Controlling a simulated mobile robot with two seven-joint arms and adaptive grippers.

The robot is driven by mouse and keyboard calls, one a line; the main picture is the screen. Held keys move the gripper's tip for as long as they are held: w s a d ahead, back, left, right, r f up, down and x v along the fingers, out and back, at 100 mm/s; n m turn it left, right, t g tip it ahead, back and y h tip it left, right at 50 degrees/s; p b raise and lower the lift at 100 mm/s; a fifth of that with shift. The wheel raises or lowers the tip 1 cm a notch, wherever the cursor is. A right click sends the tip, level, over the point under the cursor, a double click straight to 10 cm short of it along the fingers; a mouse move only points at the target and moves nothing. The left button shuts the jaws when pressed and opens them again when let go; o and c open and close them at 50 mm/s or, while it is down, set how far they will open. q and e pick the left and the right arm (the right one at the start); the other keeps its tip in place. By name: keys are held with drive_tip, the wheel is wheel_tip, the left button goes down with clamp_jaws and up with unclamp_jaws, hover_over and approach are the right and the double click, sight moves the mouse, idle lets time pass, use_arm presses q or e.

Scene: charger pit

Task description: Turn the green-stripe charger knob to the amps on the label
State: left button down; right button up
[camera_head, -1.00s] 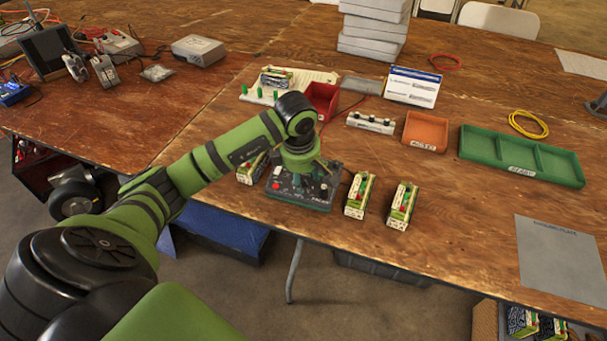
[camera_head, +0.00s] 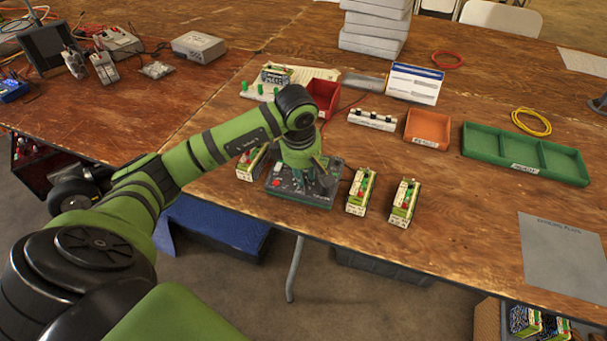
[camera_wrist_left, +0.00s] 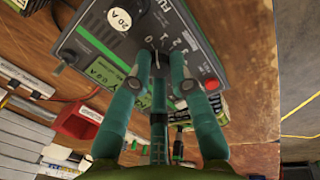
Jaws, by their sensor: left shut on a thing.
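The charger (camera_head: 285,195) is a dark box at the table's front edge. A printed number scale (camera_wrist_left: 176,42) lies just beyond my fingertips. My left gripper (camera_head: 313,180) reaches down onto the charger; in the wrist view its green fingers (camera_wrist_left: 160,60) are shut on the knob beside that scale. The fingers mostly hide the knob and its pointer. My right gripper is not in view.
Small green-and-white battery packs (camera_head: 360,190) (camera_head: 403,203) stand close right of the charger, another (camera_head: 250,163) close left. A red bin (camera_head: 322,95), an orange tray (camera_head: 428,130) and a green tray (camera_head: 525,154) lie behind.

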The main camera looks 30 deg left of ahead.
sight(302, 190)
use_arm(q)
drive_tip(key=m+b, duration=0.2)
drive_tip(key=m, duration=0.1)
drive_tip(key=shift+d+f, duration=0.1)
drive_tip(key=shift+f, duration=0.1)
drive_tip(key=shift+s+m+b, duration=0.1)
drive_tip(key=shift+m+b, duration=0.3)
drive_tip(key=shift+m, duration=0.1)
drive_tip(key=c, duration=1.1)
unclamp_jaws()
drive_tip(key=shift+d, duration=0.1)
drive_tip(key=shift+r, duration=0.15)
drive_tip(key=shift+r, duration=0.1)
drive_tip(key=shift+r, duration=0.3)
drive_tip(key=r, duration=0.3)
drive_tip(key=s+r, duration=0.1)
drive_tip(key=r, duration=0.3)
drive_tip(key=s+r, duration=0.1)
drive_tip(key=r, duration=0.3)
drive_tip(key=shift+d, duration=0.25)
